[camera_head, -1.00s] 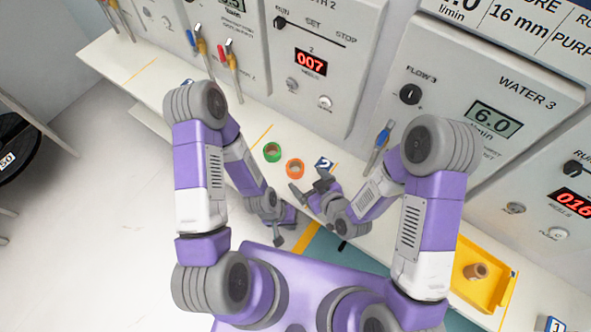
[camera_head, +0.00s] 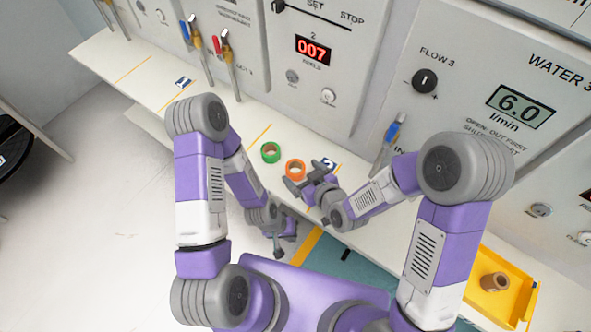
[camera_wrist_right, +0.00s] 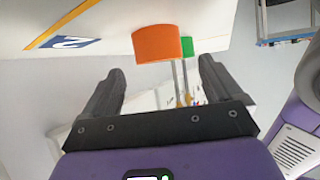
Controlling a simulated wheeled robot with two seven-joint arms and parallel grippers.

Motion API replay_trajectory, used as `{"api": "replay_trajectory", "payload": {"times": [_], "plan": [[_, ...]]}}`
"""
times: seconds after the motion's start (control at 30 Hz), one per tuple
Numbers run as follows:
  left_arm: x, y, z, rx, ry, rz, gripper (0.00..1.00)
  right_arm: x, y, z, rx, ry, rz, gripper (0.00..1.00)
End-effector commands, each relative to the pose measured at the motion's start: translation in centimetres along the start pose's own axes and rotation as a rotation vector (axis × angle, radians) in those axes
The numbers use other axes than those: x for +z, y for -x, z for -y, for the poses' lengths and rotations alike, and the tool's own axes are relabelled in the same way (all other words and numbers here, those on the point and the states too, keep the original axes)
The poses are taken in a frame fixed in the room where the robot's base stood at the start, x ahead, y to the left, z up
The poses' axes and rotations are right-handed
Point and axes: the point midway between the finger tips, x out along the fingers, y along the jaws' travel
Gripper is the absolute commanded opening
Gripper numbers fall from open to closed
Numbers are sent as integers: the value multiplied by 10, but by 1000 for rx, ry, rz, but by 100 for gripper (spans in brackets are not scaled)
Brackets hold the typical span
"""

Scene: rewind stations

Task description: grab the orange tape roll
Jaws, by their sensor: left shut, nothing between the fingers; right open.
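The orange tape roll (camera_head: 295,169) lies on the white bench ledge, beside the green tape roll (camera_head: 271,152). My right gripper (camera_head: 305,177) is open, with its fingers pointing at the orange roll and close to it. In the right wrist view the orange roll (camera_wrist_right: 158,44) shows just beyond the open fingertips (camera_wrist_right: 160,70), roughly centred between them. The green roll (camera_wrist_right: 187,47) is partly hidden behind it. My left gripper (camera_head: 284,243) is shut and empty, lower down near the ledge's front edge.
A number 2 label (camera_head: 328,164) lies on the ledge right of the orange roll. Machine panels (camera_head: 310,60) rise behind the ledge. A yellow tray (camera_head: 515,300) with a brown roll (camera_head: 495,281) is at lower right.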

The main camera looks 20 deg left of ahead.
Motion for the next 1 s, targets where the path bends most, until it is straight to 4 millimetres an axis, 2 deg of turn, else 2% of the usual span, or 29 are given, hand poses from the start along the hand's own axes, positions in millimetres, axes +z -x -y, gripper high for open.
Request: {"api": "replay_trajectory", "payload": {"times": [0.03,0.17,0.43,0.83,1.0], "plan": [[0,-1,0,0,0,0,0,0,-9,0,-1,1,1,92],[0,-2,1,0,0,0,0,1,-22,0,-1,1,1,92],[0,-2,1,0,0,0,0,0,-24,0,0,0,1,92],[0,-2,1,0,0,0,0,0,-24,0,0,0,1,32],[0,-2,1,0,0,0,0,0,-24,0,0,0,0,31]]}}
